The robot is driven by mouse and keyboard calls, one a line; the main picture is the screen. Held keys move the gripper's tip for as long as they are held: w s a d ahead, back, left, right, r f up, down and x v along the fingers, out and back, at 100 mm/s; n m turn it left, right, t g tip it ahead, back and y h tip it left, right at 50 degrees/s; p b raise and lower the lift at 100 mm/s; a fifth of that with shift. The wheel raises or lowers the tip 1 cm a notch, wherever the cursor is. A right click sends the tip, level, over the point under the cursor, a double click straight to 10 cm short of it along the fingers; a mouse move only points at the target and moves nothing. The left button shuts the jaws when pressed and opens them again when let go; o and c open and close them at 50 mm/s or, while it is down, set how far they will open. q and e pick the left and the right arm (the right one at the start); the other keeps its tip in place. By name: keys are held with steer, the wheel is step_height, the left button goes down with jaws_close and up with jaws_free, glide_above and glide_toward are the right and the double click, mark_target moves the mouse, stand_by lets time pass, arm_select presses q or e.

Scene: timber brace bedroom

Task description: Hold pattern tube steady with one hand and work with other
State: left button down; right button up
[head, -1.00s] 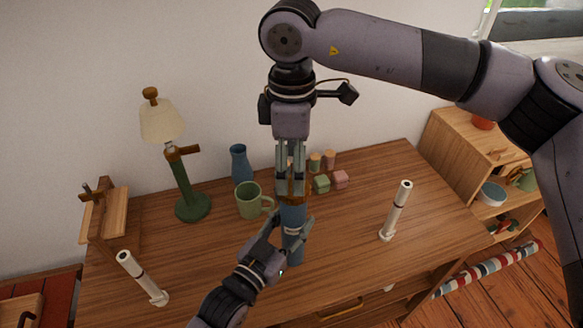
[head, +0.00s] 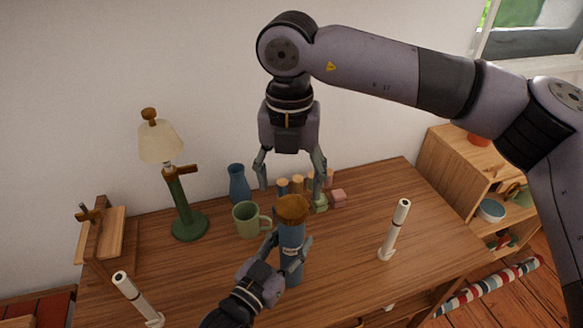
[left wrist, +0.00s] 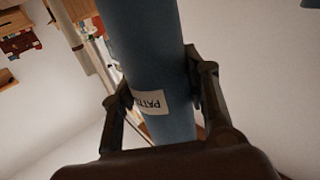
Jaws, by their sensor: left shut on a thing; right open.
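The blue pattern tube (head: 291,246) stands upright on the table with a brown cap (head: 292,209) on its top. My left gripper (head: 289,262) is shut on the tube around its middle. In the left wrist view the tube (left wrist: 150,50) runs between the two fingers, and a white label (left wrist: 150,103) with partly readable letters shows on it. My right gripper (head: 291,182) is open and empty, above and behind the cap, pointing down. Its fingers are spread wide and apart from the cap.
A green mug (head: 247,219), a blue vase (head: 238,184) and a lamp (head: 186,215) stand left of the tube. Small blocks (head: 338,196) and pegs lie behind it. White posts stand at right (head: 394,230) and front left (head: 137,298). The table's right side is mostly clear.

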mark_target(292, 206)
steer(key=n, duration=0.4)
steer(key=shift+r, duration=0.15)
steer(key=n, duration=0.4)
steer(key=shift+r+n, duration=0.1)
steer(key=shift+n, duration=0.2)
steer(key=n, duration=0.4)
steer(key=shift+r, duration=0.15)
steer(key=n, duration=0.4)
steer(key=shift+r, duration=0.15)
steer(key=n, duration=0.4)
steer(key=shift+d+r, duration=0.1)
steer(key=shift+r, duration=0.05)
steer(key=n, duration=0.4)
steer(key=shift+r+n, duration=0.1)
steer(key=shift+n, duration=0.2)
steer(key=n, duration=0.6)
steer(key=shift+r, duration=0.2)
steer(key=shift+f, duration=4)
